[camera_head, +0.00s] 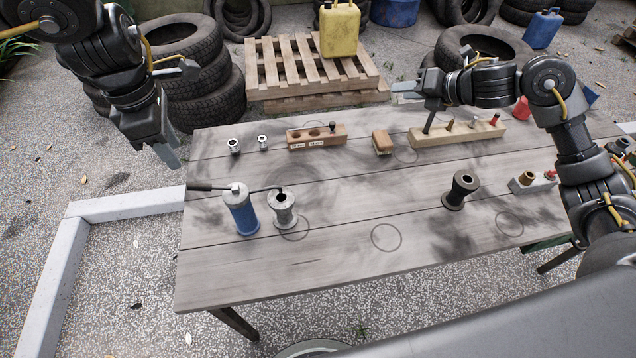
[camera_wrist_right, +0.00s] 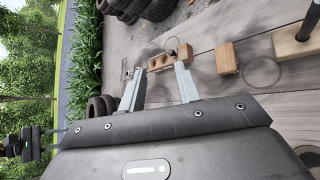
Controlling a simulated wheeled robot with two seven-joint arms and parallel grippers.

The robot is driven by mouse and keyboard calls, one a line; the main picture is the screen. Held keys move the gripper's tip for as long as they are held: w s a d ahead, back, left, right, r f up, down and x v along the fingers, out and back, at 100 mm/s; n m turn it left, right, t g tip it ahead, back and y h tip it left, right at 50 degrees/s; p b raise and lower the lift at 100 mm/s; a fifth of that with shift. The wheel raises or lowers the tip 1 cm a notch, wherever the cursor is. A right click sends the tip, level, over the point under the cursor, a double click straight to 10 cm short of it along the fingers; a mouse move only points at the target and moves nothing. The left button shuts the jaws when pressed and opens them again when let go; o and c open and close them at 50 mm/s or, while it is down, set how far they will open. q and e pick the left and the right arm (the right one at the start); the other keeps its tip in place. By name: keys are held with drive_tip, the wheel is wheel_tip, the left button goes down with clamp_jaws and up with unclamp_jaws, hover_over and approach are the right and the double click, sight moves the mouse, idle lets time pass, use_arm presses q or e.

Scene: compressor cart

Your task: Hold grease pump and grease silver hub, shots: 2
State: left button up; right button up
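The grease pump (camera_head: 241,213) is a blue cylinder with a silver top, standing upright on the table's left part. Its black lever points left, and its thin bent spout reaches right, with the tip over the top of the silver hub (camera_head: 284,214). Whether the tip touches the hub I cannot tell. The hub is an upright spool shape beside the pump. My left gripper (camera_head: 168,152) hangs beyond the table's left edge, up and left of the pump, holding nothing visible. My right gripper (camera_head: 406,91) is above the table's far side; the right wrist view shows its fingers (camera_wrist_right: 158,88) apart and empty.
A dark hub (camera_head: 460,191) stands right of centre on the wooden table (camera_head: 330,270). A holed wooden block (camera_head: 317,141), a brown block (camera_head: 382,143), a tool rack (camera_head: 457,134) and two small silver fittings (camera_head: 233,146) line the back. The table's front is clear. Tyres and pallets stand behind.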

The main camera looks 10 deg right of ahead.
drive_tip(key=s+a+f+g+y, duration=0.2)
drive_tip(key=s+a+f+y, duration=0.15)
drive_tip(key=a, duration=0.35)
drive_tip(key=s+a+f+g+y, duration=0.1)
drive_tip(key=s+a+f+y, duration=0.1)
drive_tip(key=a+f, duration=0.4)
drive_tip(key=m+g+y, duration=0.3)
drive_tip(key=y, duration=0.2)
approach(269, 188)
drive_tip(key=x, duration=1)
drive_tip(key=shift+w+f, duration=0.15)
drive_tip(key=shift+f, duration=0.05)
clamp_jaws()
